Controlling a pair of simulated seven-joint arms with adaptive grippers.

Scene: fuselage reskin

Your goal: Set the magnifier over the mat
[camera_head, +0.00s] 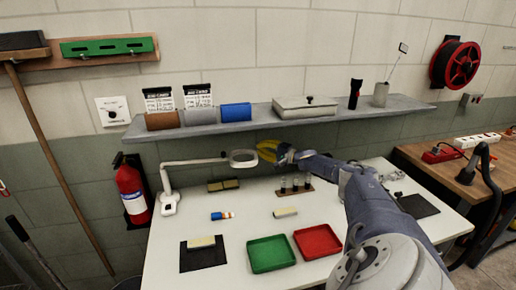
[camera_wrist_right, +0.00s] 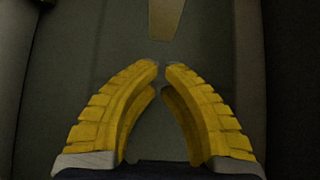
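The magnifier is a white stand lamp (camera_head: 171,192) at the table's left rear. Its arm reaches right to a ring-shaped head (camera_head: 243,158). A dark mat (camera_head: 190,266) lies at the table's front left with a tan-topped block on it. Another dark mat (camera_head: 419,206) lies at the right, partly behind my right arm. My right gripper (camera_head: 262,150) is just right of the ring head, below the shelf; contact cannot be told. In the right wrist view, its yellow fingers (camera_wrist_right: 162,66) have their tips almost together, with nothing visible between them. My left gripper is not in view.
Green (camera_head: 270,270) and red (camera_head: 333,241) trays, a blue-and-orange cylinder (camera_head: 222,216), a small block (camera_head: 285,212) and a vial rack (camera_head: 294,193) occupy the table (camera_head: 160,250).

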